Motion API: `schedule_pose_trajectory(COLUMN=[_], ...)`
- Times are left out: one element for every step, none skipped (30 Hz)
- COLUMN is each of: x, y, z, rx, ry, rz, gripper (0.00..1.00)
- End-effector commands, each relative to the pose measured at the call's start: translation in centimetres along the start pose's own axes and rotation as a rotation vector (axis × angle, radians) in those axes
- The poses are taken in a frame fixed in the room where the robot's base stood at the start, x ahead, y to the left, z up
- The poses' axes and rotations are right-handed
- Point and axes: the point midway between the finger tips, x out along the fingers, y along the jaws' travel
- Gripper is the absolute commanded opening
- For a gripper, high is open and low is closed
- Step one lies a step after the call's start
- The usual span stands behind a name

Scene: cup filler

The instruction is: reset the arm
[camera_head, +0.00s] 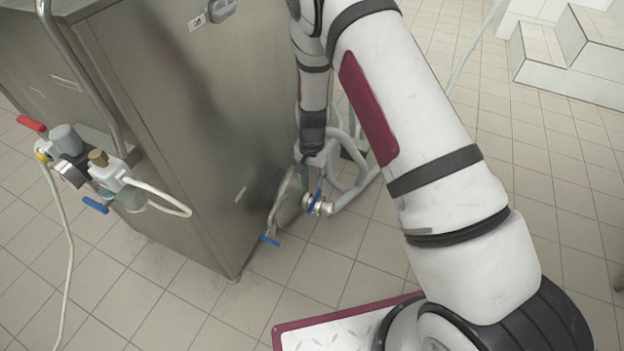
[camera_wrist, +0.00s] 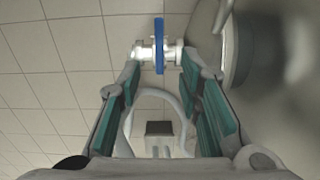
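My arm reaches down beside the steel machine (camera_head: 215,120). In the wrist view my gripper (camera_wrist: 160,68) shows two green-padded fingers spread apart, with nothing held between them. A silver valve with an upright blue handle (camera_wrist: 159,45) lies just beyond the fingertips, in line with the gap. I cannot tell whether the fingertips touch it. In the head view the blue-handled valve (camera_head: 316,203) sits on piping near the machine's lower side, just below my gripper. My gripper is small and partly hidden there.
Red and blue valve fittings (camera_head: 90,165) with a white hose are on the machine's left face. Grey hoses (camera_head: 352,190) run behind my gripper. White steps (camera_head: 575,50) stand back right. Tiled floor is clear at right.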

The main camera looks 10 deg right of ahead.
Motion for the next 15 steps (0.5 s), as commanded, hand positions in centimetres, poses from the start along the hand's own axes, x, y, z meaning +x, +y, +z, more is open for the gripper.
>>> schedule_pose_trajectory(x=[0.0,0.0,0.0,0.0,0.0,0.0,0.0,0.0,0.0,-0.1,-0.3,-0.8,-1.4,-2.2,-3.4], y=[0.0,0.0,0.0,0.0,0.0,0.0,0.0,0.0,0.0,0.0,-0.1,-0.1,-0.1,-0.2,-0.2], z=[0.0,0.0,0.0,0.0,0.0,0.0,0.0,0.0,0.0,0.0,0.0,0.0,0.0,0.0,0.1], rx=[0.000,0.000,0.000,0.000,0.000,0.000,0.000,0.000,0.000,-0.001,-0.002,-0.004,-0.007,-0.011,-0.019], ry=[0.000,0.000,0.000,0.000,0.000,0.000,0.000,0.000,0.000,0.000,0.000,-0.001,-0.003,-0.005,-0.008], rz=[0.000,0.000,0.000,0.000,0.000,0.000,0.000,0.000,0.000,-0.001,-0.003,-0.006,-0.009,-0.013,-0.020], gripper=[0.33,0.33,0.33,0.33,0.33,0.33,0.33,0.33,0.33,0.33,0.33,0.33,0.33,0.33,0.33])
